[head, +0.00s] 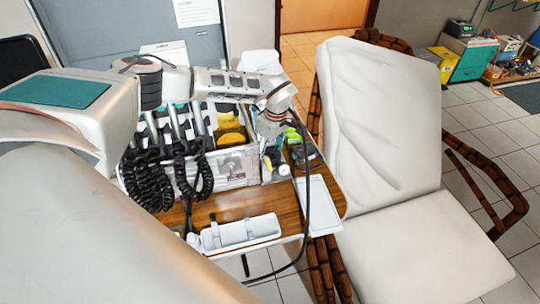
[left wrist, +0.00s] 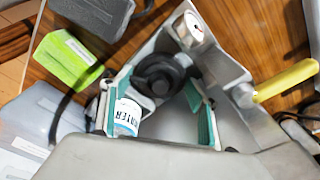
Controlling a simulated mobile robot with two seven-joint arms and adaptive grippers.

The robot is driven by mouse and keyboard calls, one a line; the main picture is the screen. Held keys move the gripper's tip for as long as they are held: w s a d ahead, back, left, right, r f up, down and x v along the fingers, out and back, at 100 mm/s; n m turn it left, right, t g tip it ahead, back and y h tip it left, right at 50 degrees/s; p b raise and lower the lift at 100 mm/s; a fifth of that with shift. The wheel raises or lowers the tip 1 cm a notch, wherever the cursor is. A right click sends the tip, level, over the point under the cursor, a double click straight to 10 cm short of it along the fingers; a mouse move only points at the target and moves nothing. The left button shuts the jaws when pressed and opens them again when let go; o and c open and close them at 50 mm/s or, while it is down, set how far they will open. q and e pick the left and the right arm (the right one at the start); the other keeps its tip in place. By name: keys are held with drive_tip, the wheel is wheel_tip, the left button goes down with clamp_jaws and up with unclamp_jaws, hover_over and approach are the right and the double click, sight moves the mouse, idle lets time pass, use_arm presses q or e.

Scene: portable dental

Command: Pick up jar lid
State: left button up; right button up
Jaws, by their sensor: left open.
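My left gripper (head: 270,128) reaches down over the right end of the wooden tabletop in the head view. In the left wrist view the open left gripper (left wrist: 160,103) has its teal pads apart. A dark round piece (left wrist: 160,74), which looks like the jar lid, shows between the fingers; I cannot tell whether they touch it. A small white container with a printed label (left wrist: 127,117) is beside the left pad and partly hidden. In the head view the lid cannot be told apart from the dark items below the gripper. My right gripper is not in view.
A green box (left wrist: 66,62) and a white cylinder with a red mark (left wrist: 190,29) are close to the fingers. A yellow handle (left wrist: 287,80) lies at right.

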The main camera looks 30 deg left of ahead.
sight(270, 150)
use_arm(q)
drive_tip(key=c, duration=0.8)
drive_tip(key=shift+r, duration=0.1)
wheel_tip(270, 150, up, 20)
drive_tip(key=shift+f+p, duration=0.1)
drive_tip(key=shift+p, duration=0.5)
